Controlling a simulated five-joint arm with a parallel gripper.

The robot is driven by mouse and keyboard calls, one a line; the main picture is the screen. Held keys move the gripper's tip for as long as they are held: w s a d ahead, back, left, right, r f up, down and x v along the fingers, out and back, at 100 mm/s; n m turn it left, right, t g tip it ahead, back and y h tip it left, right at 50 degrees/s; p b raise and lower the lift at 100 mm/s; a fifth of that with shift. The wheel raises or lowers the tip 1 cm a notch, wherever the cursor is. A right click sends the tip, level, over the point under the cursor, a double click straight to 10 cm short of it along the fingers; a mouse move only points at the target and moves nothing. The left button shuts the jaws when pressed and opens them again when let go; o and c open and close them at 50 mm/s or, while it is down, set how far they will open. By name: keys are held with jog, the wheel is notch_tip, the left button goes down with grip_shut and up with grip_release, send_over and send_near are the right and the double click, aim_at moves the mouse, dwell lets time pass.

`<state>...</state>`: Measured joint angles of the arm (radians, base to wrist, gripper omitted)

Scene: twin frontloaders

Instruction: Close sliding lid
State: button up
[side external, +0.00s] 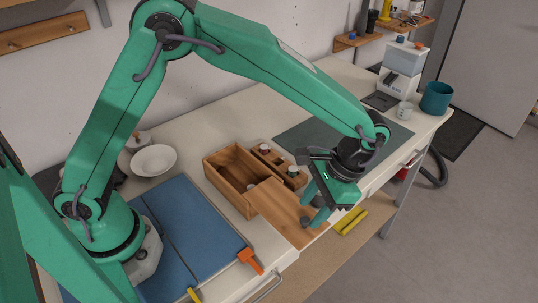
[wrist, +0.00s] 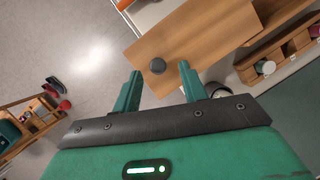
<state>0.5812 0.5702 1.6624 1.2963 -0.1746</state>
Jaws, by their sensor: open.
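The wooden box (side external: 226,192) stands on the bench, its top partly open on the left side. Its flat wooden sliding lid (side external: 280,206) is drawn out to the right and toward the bench's front edge. My gripper (side external: 313,203) is open above the lid's outer end.
A wooden rack (side external: 276,165) with small bottles stands right behind the box. A blue mat (side external: 200,225) with an orange-handled tool (side external: 249,260) lies to the left. A white bowl (side external: 153,160) is behind it. A grey-green mat (side external: 320,138) covers clear bench at the back right.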

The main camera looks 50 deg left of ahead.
jog(key=shift+x, duration=1)
jog(key=shift+s, duration=0.1)
grip_shut()
jog(key=shift+g+h, duration=0.4)
jog(key=shift+h, duration=0.4)
jog(key=a, duration=1.6)
jog(key=shift+a, duration=0.15)
jog(key=shift+s, duration=0.1)
grip_release()
